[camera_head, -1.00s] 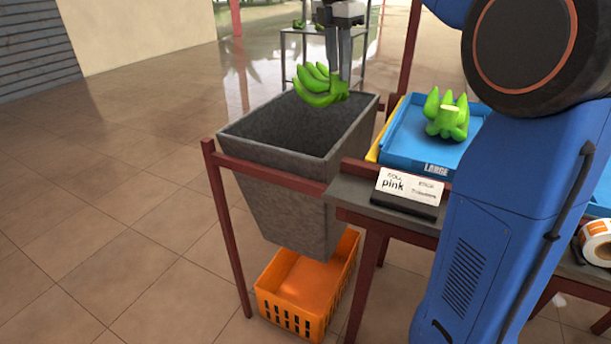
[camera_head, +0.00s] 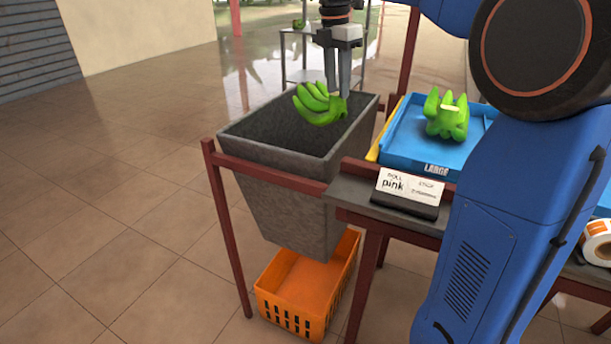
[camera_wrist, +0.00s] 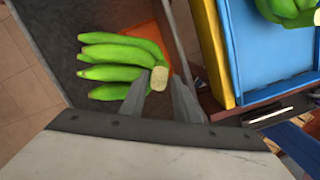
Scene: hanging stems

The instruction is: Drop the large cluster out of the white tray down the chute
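A green banana cluster (camera_head: 318,104) hangs from my gripper (camera_head: 338,90) over the open mouth of the grey chute (camera_head: 262,172). In the wrist view my gripper (camera_wrist: 160,98) has its fingers on either side of the cut stem of the cluster (camera_wrist: 115,62), with the bananas pointing left. The chute's dark inner wall (camera_wrist: 78,25) shows around and beneath the cluster. The cluster appears near rim height. I cannot make out a white tray in either view.
An orange crate (camera_head: 305,285) stands on the floor under the chute. To the right, a blue tray marked LARGE (camera_head: 400,148) holds another green cluster (camera_head: 447,116), with a yellow tray edge (camera_head: 384,128) beside it. A label stand (camera_head: 408,190) sits at the table corner.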

